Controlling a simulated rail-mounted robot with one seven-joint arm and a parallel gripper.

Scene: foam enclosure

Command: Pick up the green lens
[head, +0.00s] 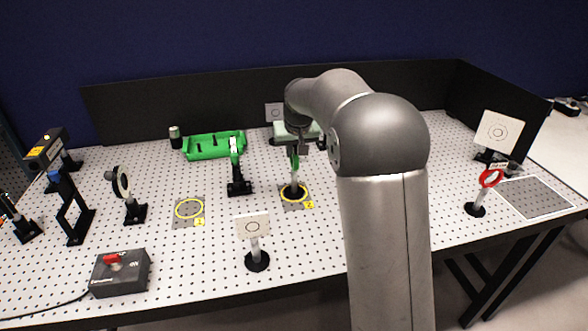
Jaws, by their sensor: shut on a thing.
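The green lens (295,161) stands upright on a post with a dark round base, inside the yellow ring marked 2 (308,199), right of the table's middle. My gripper (297,149) reaches down on it from above and is shut on it. The fingers and the upper part of the lens are partly hidden by the gripper body. The base appears to be at the board surface; I cannot tell whether it touches.
A white target card (252,225) stands in front. The yellow ring marked 1 (189,209) is empty. A red-ringed lens (490,178) stands at right.

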